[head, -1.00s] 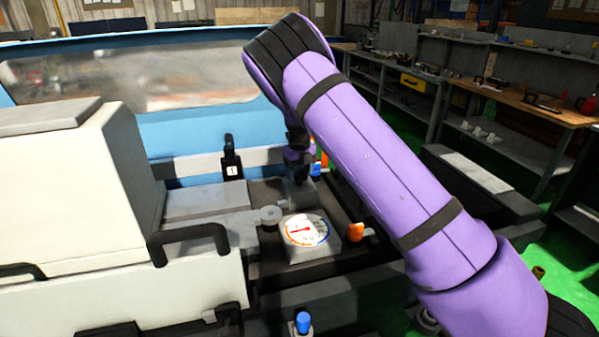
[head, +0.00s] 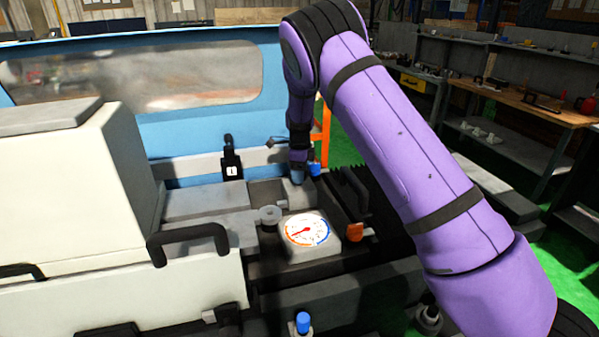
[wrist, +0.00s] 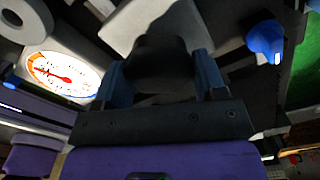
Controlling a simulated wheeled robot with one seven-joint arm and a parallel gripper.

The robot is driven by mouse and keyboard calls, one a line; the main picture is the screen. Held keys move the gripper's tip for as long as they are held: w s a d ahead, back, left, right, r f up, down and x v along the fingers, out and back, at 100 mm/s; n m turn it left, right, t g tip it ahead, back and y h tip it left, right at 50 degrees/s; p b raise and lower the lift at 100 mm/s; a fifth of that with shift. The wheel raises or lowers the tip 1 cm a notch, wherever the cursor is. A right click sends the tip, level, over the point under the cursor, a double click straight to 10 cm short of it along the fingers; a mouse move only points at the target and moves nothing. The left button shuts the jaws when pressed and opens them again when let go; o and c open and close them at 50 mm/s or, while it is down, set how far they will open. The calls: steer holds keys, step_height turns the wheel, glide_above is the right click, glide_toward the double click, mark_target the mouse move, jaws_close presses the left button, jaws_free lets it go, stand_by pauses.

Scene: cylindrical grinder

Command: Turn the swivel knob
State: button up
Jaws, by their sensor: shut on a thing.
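A dark, rounded knob (wrist: 160,62) sits between the two blue fingers of my gripper (wrist: 158,82) in the wrist view. The fingers close on it from both sides. Its lower part is in shadow, so I cannot tell its shape or angle. In the head view my gripper (head: 298,178) points down at the machine bed behind the round gauge (head: 306,231). The knob is hidden there by the fingers. The gauge also shows left of the fingers in the wrist view (wrist: 62,77), with a red needle.
A blue knob (wrist: 265,40) stands right of my gripper. A black lever (head: 232,163) stands to the left. The blue guard (head: 210,115) rises behind.

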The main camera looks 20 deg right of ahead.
steer(key=n, duration=0.5)
steer(key=shift+w+n, duration=0.1)
steer(key=shift+n, duration=0.2)
steer(key=n, duration=1)
steer(key=shift+w+n, duration=0.1)
steer(key=shift+n, duration=0.3)
steer(key=n, duration=0.5)
steer(key=shift+a, duration=0.1)
steer(key=n, duration=0.5)
steer(key=shift+n, duration=0.4)
steer(key=n, duration=0.5)
steer(key=shift+a+n, duration=0.1)
steer(key=shift+n, duration=0.2)
steer(key=n, duration=1)
